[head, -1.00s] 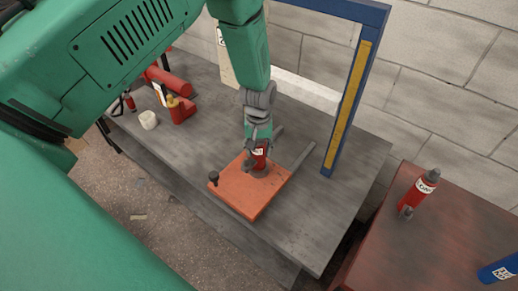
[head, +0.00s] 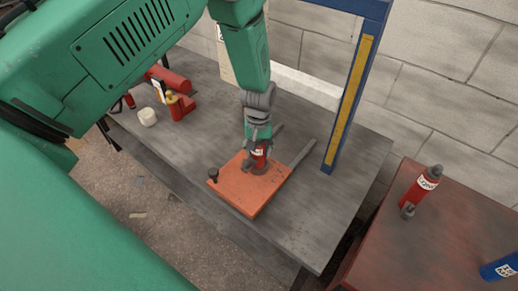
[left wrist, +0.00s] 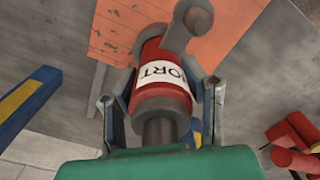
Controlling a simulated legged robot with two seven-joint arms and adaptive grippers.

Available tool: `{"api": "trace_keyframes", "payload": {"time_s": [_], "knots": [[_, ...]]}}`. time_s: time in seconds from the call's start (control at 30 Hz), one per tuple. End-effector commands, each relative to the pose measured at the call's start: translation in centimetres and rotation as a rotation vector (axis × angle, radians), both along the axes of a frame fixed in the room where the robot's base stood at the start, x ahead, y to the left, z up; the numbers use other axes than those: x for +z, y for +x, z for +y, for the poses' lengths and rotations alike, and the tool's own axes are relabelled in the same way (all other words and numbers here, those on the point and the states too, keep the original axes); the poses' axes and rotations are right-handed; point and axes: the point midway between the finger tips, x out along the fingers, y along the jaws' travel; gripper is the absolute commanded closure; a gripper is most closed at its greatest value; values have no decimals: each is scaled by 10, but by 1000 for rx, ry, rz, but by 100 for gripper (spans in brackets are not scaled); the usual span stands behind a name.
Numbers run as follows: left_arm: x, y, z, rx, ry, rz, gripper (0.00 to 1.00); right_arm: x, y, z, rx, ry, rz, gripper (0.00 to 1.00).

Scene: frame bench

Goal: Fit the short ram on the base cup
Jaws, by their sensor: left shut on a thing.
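The short ram (head: 258,154) is a red cylinder with a white label and grey ends. My left gripper (head: 257,149) is shut on it and holds it roughly upright over the orange plate (head: 240,196). In the left wrist view the ram (left wrist: 160,92) sits between the two fingers of the gripper (left wrist: 161,98), with part of its label readable. The base cup is mostly hidden below the ram. I cannot tell whether the ram's lower end is inside it or just above it. My right gripper is not in view.
The plate, with a dark knob (head: 213,174) at its left corner, lies on a grey bench (head: 320,220). A blue post with a yellow strip (head: 348,105) stands behind. Red tools (head: 172,82) and a white piece (head: 147,117) lie at left.

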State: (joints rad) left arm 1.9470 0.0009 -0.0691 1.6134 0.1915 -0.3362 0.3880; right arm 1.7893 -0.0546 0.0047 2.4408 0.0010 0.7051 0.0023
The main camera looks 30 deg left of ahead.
Motion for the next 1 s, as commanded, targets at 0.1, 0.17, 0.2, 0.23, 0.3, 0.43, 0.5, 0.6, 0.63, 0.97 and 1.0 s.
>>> {"api": "trace_keyframes", "payload": {"time_s": [0.1,0.17,0.2,0.23,0.3,0.43,0.5,0.6,0.63,0.97,1.0], "knots": [[-2,1,0,0,-1,-3,100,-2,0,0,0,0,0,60],[-3,1,0,0,-1,-3,100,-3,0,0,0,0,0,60],[-4,1,0,0,-1,-3,100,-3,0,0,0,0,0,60],[-5,1,0,0,-1,-3,100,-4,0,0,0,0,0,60],[-6,1,0,0,-1,-3,100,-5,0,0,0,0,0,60],[-9,1,0,0,-1,-3,100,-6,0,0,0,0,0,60],[-11,1,0,0,-1,-3,100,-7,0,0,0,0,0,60],[-13,1,0,0,-1,-3,100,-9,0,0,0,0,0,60],[-12,1,0,0,-1,-3,54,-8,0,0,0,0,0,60],[-14,0,0,0,0,2,37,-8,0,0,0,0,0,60],[-13,0,0,0,0,2,37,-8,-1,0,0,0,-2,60]]}}
